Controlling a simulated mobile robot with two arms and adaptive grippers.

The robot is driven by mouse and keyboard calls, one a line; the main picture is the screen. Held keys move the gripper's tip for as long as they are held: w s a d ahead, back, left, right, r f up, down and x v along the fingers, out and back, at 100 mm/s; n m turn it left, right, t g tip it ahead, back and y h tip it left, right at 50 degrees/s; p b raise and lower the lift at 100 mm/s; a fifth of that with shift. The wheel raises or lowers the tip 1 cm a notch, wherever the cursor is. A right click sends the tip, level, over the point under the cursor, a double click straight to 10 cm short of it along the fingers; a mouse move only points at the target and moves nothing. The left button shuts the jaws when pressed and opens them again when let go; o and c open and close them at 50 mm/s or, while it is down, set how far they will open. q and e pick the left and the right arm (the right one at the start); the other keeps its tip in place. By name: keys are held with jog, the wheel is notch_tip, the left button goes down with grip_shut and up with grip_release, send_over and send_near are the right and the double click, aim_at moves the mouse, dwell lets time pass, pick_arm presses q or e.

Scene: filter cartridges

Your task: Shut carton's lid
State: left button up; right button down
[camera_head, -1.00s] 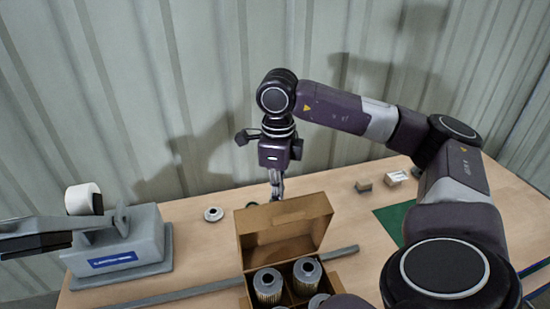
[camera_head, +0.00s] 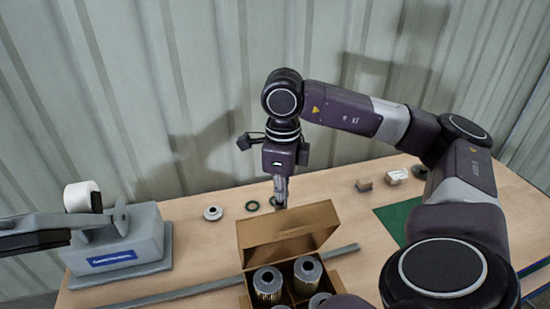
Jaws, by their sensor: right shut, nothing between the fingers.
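The cardboard carton (camera_head: 246,297) stands open at the front of the table, with several filter cartridges (camera_head: 267,282) in its compartments. Its lid (camera_head: 290,232) stands raised at the carton's far side. My right gripper (camera_head: 281,203) points down just behind the lid's top edge and is shut with nothing in it. Its fingertips are partly hidden by the lid, and I cannot tell whether they touch it.
A grey device with a white roll (camera_head: 83,198) stands at the left. A metal disc (camera_head: 213,213) and green rings (camera_head: 252,206) lie behind the carton. A grey strip (camera_head: 190,291) crosses the table. Small blocks (camera_head: 364,186) and a green mat (camera_head: 392,219) are at the right.

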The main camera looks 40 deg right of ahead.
jog(key=shift+s+a, duration=0.2)
jog(key=shift+s, duration=0.15)
notch_tip(320, 180, up, 10)
jog(key=w+d+p, duration=0.1)
jog(key=p, duration=0.6)
jog(key=shift+w, duration=0.4)
jog(key=shift+s, duration=0.1)
dwell(0.5)
